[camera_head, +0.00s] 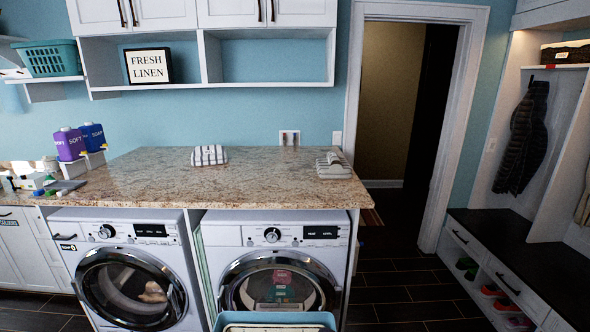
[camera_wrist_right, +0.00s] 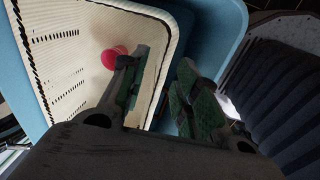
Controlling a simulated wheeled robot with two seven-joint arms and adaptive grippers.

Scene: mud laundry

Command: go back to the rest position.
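My right gripper (camera_wrist_right: 164,60) shows in the right wrist view with its two green-padded fingers spread apart. It looks open, and nothing is visibly clamped between the fingers. It is at the light-blue laundry basket (camera_wrist_right: 228,35), with the basket's cream lining (camera_wrist_right: 70,45) and wall behind the fingers. I cannot tell whether the fingers touch the basket. A small red thing (camera_wrist_right: 110,57) shows against the lining, beside the left finger. In the head view only the basket's rim (camera_head: 275,318) shows at the bottom edge. Neither gripper shows in the head view.
Two front-loading machines, left (camera_head: 130,280) and right (camera_head: 275,275), stand under a granite counter (camera_head: 160,180). Folded striped cloths (camera_head: 209,155) and (camera_head: 333,166) lie on it. Purple (camera_head: 69,145) and blue (camera_head: 92,137) bottles stand left. A bench (camera_head: 520,255) is right; the dark floor (camera_head: 400,285) beside it is clear.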

